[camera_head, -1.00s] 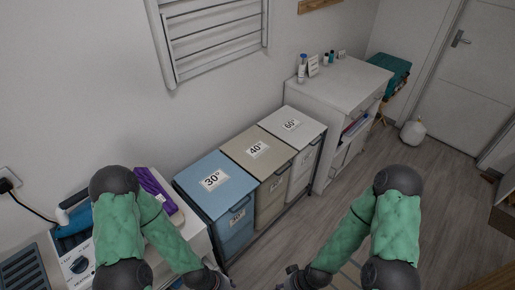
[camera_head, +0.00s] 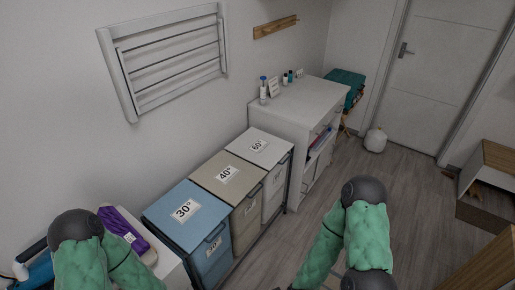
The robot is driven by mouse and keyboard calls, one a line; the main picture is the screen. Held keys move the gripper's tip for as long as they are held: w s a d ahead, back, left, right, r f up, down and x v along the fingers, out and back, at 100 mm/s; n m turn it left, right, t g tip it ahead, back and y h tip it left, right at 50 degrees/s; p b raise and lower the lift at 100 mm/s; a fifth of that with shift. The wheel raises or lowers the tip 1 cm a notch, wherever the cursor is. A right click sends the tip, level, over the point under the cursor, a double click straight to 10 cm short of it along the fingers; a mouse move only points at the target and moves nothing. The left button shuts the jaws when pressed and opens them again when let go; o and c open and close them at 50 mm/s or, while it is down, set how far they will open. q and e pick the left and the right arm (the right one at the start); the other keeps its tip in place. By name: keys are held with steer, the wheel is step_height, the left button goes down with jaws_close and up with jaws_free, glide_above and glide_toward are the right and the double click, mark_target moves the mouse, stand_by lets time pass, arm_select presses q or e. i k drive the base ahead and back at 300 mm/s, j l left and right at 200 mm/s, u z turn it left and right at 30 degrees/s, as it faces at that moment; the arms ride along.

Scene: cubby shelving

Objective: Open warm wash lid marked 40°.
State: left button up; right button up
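The beige bin (camera_head: 246,222) has a flat, shut lid (camera_head: 235,176) marked 40° and stands in the middle of a row of three. A blue bin with a lid (camera_head: 187,214) marked 30° stands on its near side. A white-grey bin with a lid (camera_head: 260,147) marked 60° stands on its far side. My green left arm is at the lower left and my green right arm at the lower right, both apart from the bins. Both grippers are below the picture's bottom edge.
A white cabinet (camera_head: 300,104) with bottles on top stands beyond the bins. A purple item (camera_head: 122,229) lies on the near left counter. A drying rack (camera_head: 165,58) hangs on the wall. The wooden floor (camera_head: 310,225) right of the bins is clear. A small white container (camera_head: 375,140) stands near the door.

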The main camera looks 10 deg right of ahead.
mark_target(230, 178)
steer(key=i+l, duration=0.2)
steer(key=i+l+u, duration=0.15)
steer(key=l, duration=0.3)
steer(key=i+l, duration=0.2)
steer(key=i+l+u, duration=0.15)
steer(key=l, duration=0.3)
